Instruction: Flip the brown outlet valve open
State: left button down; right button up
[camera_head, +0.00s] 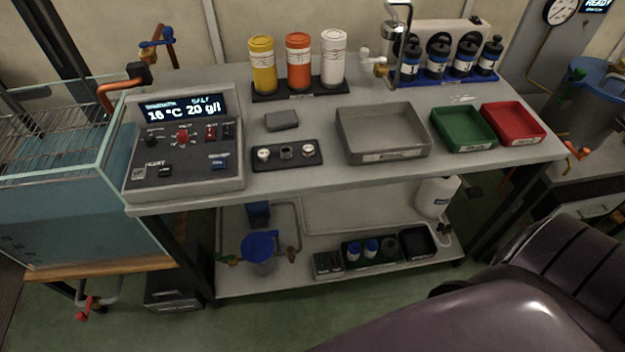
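A blue canister (260,248) stands on the lower shelf of the bench, toward the left. Another brown fitting with a blue handle (157,43) stands on a pipe at the top left, behind the glass tank. Neither of my grippers shows in the head view.
The bench top (300,187) hangs over the lower shelf (290,286). A glass tank (60,215) is at the left. My own dark body parts cover the lower right.

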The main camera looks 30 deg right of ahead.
aim_at(291, 257)
jog(key=z, duration=0.7)
